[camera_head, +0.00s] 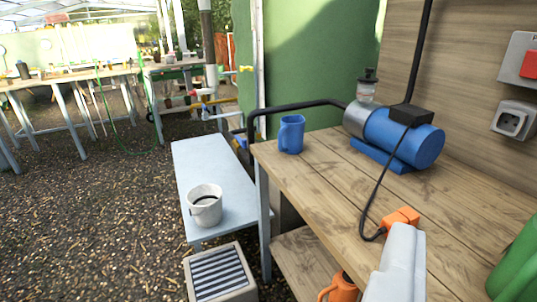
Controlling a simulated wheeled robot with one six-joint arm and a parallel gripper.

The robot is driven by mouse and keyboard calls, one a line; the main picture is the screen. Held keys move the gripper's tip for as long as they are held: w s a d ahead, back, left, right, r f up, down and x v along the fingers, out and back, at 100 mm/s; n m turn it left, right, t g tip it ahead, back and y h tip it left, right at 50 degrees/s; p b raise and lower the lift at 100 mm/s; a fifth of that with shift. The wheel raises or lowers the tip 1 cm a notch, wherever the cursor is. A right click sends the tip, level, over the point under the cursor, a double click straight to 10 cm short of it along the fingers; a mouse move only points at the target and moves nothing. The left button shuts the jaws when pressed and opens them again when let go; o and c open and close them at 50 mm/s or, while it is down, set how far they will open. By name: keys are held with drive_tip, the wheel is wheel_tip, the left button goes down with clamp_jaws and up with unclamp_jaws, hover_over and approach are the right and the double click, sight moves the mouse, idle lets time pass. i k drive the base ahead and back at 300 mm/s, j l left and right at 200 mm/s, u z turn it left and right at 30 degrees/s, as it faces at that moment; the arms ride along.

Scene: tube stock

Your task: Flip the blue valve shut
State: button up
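Pipework with small coloured fittings stands behind the grey bench, left of the green wall. A small blue part (242,143), possibly the blue valve, shows low on it, beside the bend of the black pipe. Another small bluish fitting (206,113) sits to its upper left, below a red handle (193,92). A yellow handle (246,68) is higher up. All are far off and too small to tell open from shut.
The wooden workbench (320,170) holds a blue mug (291,134), a blue pump (402,138) and an orange connector (400,218). The grey bench (208,160) carries a white bucket (205,208). Gravel at left is open.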

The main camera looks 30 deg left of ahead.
sight(243, 143)
drive_tip(key=i+j, duration=0.1)
drive_tip(key=j, duration=0.9)
drive_tip(key=i+j, duration=0.15)
drive_tip(key=j, duration=0.35)
drive_tip(key=k+u, duration=0.05)
